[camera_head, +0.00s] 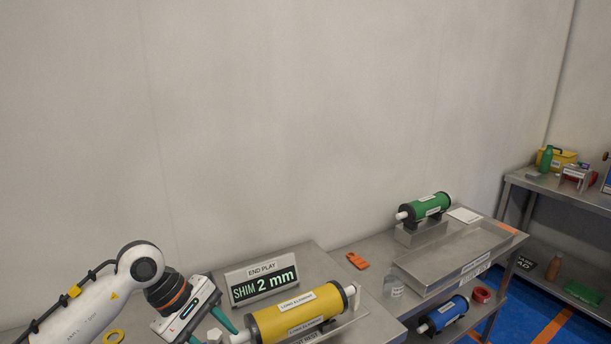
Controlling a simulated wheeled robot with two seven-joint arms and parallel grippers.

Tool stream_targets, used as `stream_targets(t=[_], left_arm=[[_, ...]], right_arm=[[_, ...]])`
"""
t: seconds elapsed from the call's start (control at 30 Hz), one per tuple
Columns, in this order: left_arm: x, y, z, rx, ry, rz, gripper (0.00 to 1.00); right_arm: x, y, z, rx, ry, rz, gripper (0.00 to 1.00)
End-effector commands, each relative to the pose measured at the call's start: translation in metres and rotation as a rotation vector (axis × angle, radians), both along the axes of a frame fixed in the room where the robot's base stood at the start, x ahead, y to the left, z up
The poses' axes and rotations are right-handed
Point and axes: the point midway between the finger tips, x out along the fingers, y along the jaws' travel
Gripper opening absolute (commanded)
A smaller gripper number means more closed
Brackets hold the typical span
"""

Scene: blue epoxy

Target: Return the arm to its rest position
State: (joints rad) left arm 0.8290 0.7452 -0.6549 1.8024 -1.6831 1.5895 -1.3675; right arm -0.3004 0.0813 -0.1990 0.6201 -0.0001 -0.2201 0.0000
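My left arm (95,305) comes in from the lower left, bent at a white and black joint. My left gripper (214,335) is at the bottom edge, pointing down and to the right. Its two teal fingers stand apart, so it looks open; the lower finger is partly cut off by the frame. My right arm and gripper are not in view.
A sign reading "SHIM 2 mm" (263,283) stands behind the yellow cylinder. To the right are an orange item (357,260), a glass jar (393,286), a metal tray (432,284) and a green cylinder (428,206). The wall above is bare.

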Motion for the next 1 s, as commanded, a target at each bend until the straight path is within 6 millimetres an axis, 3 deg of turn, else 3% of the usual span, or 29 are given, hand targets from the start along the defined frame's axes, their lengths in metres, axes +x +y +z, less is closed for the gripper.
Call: stream_targets(t=[0.03, 0.1, 0.2, 0.3, 0.4, 0.5, 0.57, 0.67, 0.7, 0.73, 0.83, 0.9, 1.0], left_arm=[[-0.011, -0.04, 0.0, -0.182, 0.034, 0.028, 0.42], [-0.023, -0.083, 0.014, -0.437, 0.1, 0.1, 0.42], [-0.036, -0.125, 0.048, -0.796, 0.244, 0.232, 0.42], [-0.039, -0.14, 0.085, -1.14, 0.44, 0.399, 0.42], [-0.031, -0.129, 0.114, -1.463, 0.677, 0.598, 0.42], [-0.016, -0.1, 0.122, -1.759, 0.942, 0.827, 0.42], [-0.008, -0.076, 0.115, -1.923, 1.112, 0.979, 0.42], [0.0, -0.034, 0.083, -2.168, 1.4, 1.261, 0.42], [0.0, -0.018, 0.063, -2.257, 1.515, 1.385, 0.42], [-0.003, -0.006, 0.047, 2.257, -1.559, -1.443, 0.42], [-0.024, 0.025, -0.016, 1.836, -1.372, -1.356, 0.42], [-0.05, 0.038, -0.059, 1.581, -1.234, -1.293, 0.42], [-0.09, 0.046, -0.105, 1.307, -1.061, -1.222, 0.42]], right_arm=[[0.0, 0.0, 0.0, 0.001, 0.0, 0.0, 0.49], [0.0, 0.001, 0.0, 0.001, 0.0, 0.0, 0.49], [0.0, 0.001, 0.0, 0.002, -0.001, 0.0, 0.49], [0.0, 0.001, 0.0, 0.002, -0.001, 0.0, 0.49], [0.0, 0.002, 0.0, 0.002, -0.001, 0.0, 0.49], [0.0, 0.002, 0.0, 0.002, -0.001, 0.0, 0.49], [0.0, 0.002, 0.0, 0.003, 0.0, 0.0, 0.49], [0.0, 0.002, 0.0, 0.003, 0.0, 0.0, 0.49], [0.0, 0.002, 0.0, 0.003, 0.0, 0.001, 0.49], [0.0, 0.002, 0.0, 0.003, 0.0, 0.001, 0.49], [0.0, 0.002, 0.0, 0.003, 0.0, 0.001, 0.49], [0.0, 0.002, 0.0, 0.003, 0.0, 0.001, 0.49], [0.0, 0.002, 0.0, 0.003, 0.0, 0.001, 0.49]])
